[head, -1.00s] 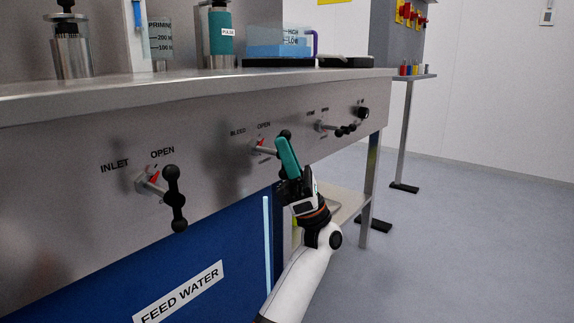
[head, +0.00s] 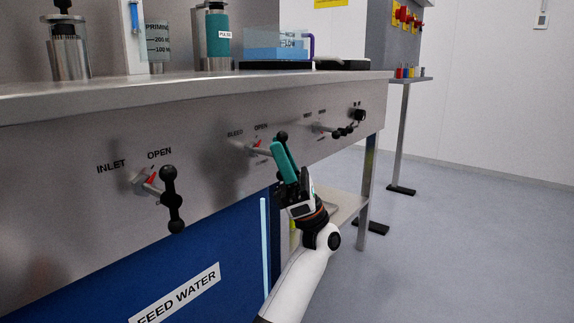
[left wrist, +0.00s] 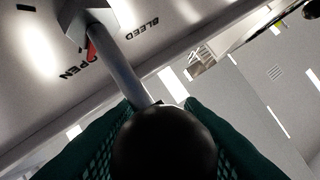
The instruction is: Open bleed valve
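The bleed valve (head: 257,149) is on the steel panel between the BLEED and OPEN labels, with a red mark beside its stem. In the left wrist view the grey valve stem (left wrist: 122,58) runs to a large black ball (left wrist: 165,145) between my two teal fingers. The fingers appear spread around it; contact is unclear. My right gripper is not in view.
The inlet valve (head: 170,198) is to the left, and another black-handled valve (head: 342,131) is to the right. The steel bench top (head: 180,88) overhangs the panel, with containers on it. Open floor (head: 455,240) lies to the right.

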